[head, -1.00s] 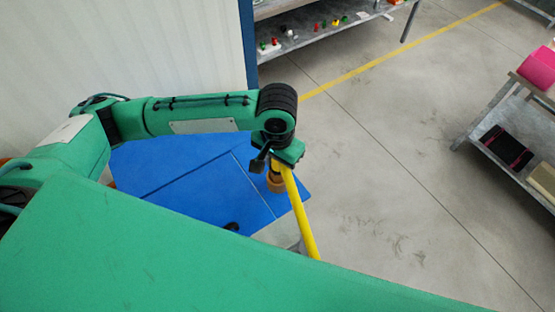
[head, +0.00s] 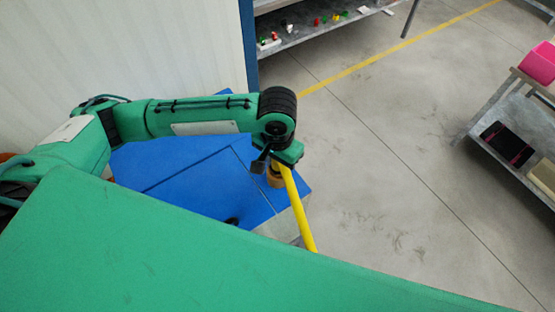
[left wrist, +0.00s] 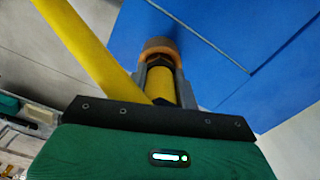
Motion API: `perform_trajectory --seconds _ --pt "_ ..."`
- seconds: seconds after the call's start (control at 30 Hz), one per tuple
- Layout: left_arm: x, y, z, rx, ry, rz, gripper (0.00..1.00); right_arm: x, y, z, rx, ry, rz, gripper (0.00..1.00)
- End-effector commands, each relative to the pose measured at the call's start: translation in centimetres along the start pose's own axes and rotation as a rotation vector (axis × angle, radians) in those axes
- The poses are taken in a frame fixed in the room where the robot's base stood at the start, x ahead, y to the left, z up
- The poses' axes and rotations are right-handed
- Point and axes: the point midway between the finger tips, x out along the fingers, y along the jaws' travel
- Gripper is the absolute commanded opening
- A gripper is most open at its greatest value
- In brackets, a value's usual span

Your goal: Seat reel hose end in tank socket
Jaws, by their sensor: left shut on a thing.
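My left gripper (head: 277,163) is over the right part of the blue tank top (head: 200,180). In the left wrist view, its fingers (left wrist: 160,85) are shut on the yellow hose end (left wrist: 161,82). The yellow hose (head: 298,212) slants down to the right in the head view. A brown-orange ring (head: 275,180) is just beyond the fingers; it also shows in the left wrist view (left wrist: 158,46), against the blue tank. I cannot tell whether this ring belongs to the hose end or the socket, nor how deep the end sits. My right gripper is not in view.
A shelf (head: 330,28) with small coloured parts stands at the back. A grey rack (head: 510,110) with a pink bin (head: 540,62) is at the right. A white ribbed wall (head: 130,50) is behind my left arm. The floor between is clear.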

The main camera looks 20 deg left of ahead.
Motion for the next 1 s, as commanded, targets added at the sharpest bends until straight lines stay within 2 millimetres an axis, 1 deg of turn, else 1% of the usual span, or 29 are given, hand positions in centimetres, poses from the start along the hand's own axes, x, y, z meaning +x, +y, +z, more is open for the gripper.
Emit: perform_trajectory --seconds 0.17,0.2,0.3,0.57,0.67,0.77,0.83,1.0 --pt "0.5 0.0 0.0 0.0 0.0 0.0 0.0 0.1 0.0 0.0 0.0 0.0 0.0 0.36" --pt "0.4 0.0 0.0 0.0 0.001 0.0 0.36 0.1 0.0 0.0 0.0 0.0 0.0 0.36" --pt "0.4 0.0 0.0 0.0 0.001 0.0 0.54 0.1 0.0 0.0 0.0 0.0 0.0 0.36" --pt "0.4 0.0 0.0 0.0 -0.001 0.0 0.54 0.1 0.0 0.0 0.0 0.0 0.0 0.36" --pt "0.0 0.0 0.0 0.0 0.0 0.0 0.54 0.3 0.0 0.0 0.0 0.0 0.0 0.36" --pt "-1.1 0.0 -0.1 0.001 0.003 0.001 0.54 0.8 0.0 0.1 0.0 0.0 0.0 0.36" --pt "-2.3 0.0 -0.1 0.003 0.005 0.001 0.54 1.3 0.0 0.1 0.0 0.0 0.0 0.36" --pt "-6.4 0.0 -0.2 0.001 0.007 0.001 0.54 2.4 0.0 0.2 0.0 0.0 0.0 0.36"
